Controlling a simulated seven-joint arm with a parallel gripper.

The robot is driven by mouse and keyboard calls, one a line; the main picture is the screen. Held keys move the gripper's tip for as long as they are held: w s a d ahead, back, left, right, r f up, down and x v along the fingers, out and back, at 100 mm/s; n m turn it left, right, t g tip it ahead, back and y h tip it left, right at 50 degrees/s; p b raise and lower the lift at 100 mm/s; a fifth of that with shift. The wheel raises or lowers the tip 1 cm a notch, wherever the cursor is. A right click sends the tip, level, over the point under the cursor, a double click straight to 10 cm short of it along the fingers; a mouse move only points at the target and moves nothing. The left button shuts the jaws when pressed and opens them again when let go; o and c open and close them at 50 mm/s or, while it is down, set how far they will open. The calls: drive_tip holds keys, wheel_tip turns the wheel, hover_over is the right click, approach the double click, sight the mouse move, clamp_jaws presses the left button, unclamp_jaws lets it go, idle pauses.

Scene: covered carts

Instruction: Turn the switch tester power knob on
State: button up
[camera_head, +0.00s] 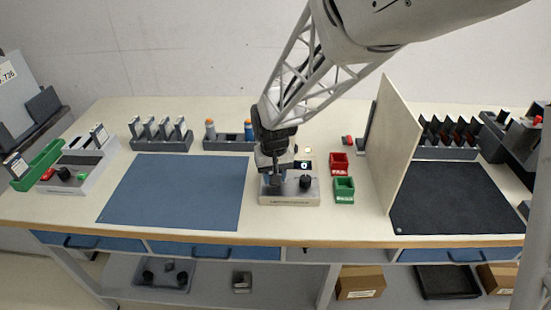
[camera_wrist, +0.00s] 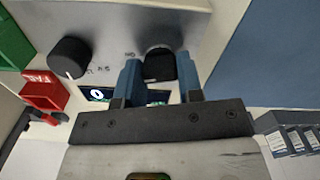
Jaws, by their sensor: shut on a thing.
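The switch tester (camera_head: 290,199) is a silver box near the table's front edge, with a small lit display (camera_head: 304,165). My gripper (camera_head: 275,181) is over its left part and hides the knob there in the head view. In the wrist view, a black knob (camera_wrist: 160,66) sits between the two blue fingertips of my gripper (camera_wrist: 159,72), which are shut on it. Small lettering, seemingly "ON", is beside this knob. A second black knob (camera_head: 305,182) stands free on the tester and also shows in the wrist view (camera_wrist: 68,57), with a white pointer mark.
A red bin (camera_head: 339,163) and a green bin (camera_head: 344,188) stand just right of the tester. A tall beige panel (camera_head: 397,145) rises farther right. A blue mat (camera_head: 178,191) lies clear to the left. Holders with tools stand behind it.

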drive_tip(key=shift+m, duration=1.6)
drive_tip(key=o, duration=0.9)
drive_tip(key=shift+o, duration=0.2)
drive_tip(key=shift+r, duration=0.15)
drive_tip(key=shift+r, duration=3.8)
